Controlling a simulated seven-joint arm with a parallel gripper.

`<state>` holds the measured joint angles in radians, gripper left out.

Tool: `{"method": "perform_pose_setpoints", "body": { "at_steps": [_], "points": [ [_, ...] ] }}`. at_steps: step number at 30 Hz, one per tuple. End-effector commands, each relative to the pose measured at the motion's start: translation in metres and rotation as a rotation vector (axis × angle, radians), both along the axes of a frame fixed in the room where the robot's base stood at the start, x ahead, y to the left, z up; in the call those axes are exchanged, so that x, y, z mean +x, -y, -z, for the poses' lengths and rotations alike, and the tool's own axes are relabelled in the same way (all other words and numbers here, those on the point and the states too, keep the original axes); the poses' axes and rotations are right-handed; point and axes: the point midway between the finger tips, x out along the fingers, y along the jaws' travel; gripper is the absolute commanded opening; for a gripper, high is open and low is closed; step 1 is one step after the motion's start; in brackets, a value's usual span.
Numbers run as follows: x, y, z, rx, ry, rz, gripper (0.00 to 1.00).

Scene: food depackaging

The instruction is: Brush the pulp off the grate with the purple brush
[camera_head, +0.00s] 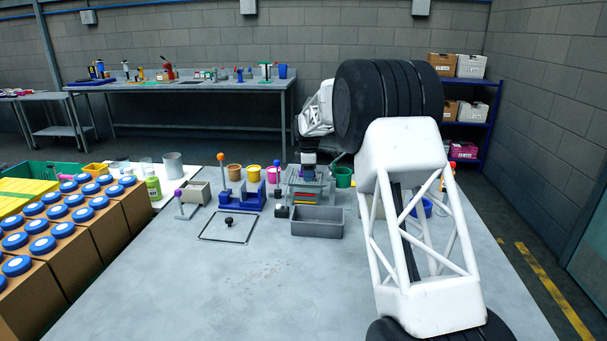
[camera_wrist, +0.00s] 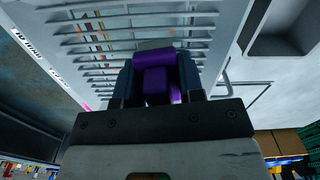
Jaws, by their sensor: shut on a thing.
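My gripper (camera_wrist: 162,90) is shut on the purple brush (camera_wrist: 157,82), whose purple body shows between the dark fingers in the wrist view. The slotted light-grey grate (camera_wrist: 100,42) fills the upper part of that view, behind the brush. Small orange and reddish bits of pulp (camera_wrist: 97,27) show at the slots, mostly on the left side. The brush is over the grate; I cannot tell whether it touches. In the head view the grate's metal stand (camera_head: 318,184) is beyond the grey bin, with my gripper (camera_head: 308,171) at its top. The bristles are hidden.
A grey bin (camera_head: 317,222) stands in front of the grate. A blue fixture (camera_head: 243,197) and a wire frame (camera_head: 228,229) are to the left. Green (camera_head: 343,178) and yellow cups (camera_head: 254,173) stand nearby. The front of the table (camera_head: 240,300) is clear.

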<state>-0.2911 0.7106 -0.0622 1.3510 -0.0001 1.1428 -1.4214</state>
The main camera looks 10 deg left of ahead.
Motion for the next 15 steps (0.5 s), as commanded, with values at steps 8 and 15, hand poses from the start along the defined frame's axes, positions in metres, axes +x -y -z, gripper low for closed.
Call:
{"method": "perform_pose_setpoints", "body": {
  "at_steps": [8,15],
  "points": [
    [0.0,0.027,0.001,0.0,-0.001,0.002,0.06],
    [0.0,0.031,-0.024,0.0,0.001,0.0,0.06]
  ]
}}
